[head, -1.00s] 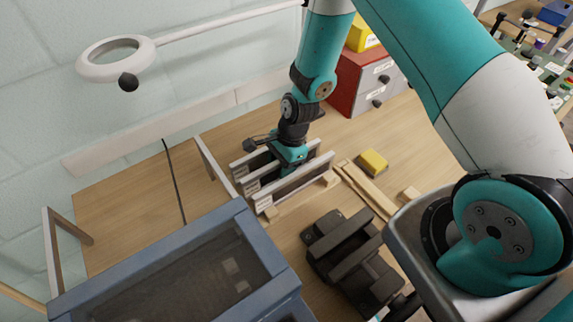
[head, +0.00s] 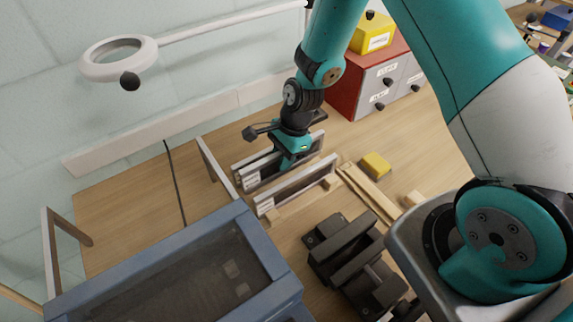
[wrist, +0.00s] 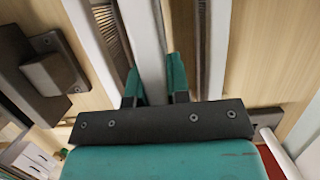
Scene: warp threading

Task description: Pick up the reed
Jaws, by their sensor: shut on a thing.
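My gripper (head: 286,163) is above the rack on the wooden table, shut on the top bar of a long pale-framed piece, the reed (head: 262,172). In the wrist view, the teal fingers (wrist: 157,82) close on both sides of the reed's pale bar (wrist: 144,35). The held reed stands upright, close to another frame behind it, which it partly hides. A similar pale frame (head: 298,187) stands in front, apart from it. The reed's lower edge is hidden, so I cannot tell its clearance from the rack.
A black slotted fixture (head: 345,245) stands in front, near a blue-grey framed box (head: 170,275). A yellow block (head: 375,165) and wooden strips (head: 368,195) lie to the right. A red drawer cabinet (head: 375,80) stands behind.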

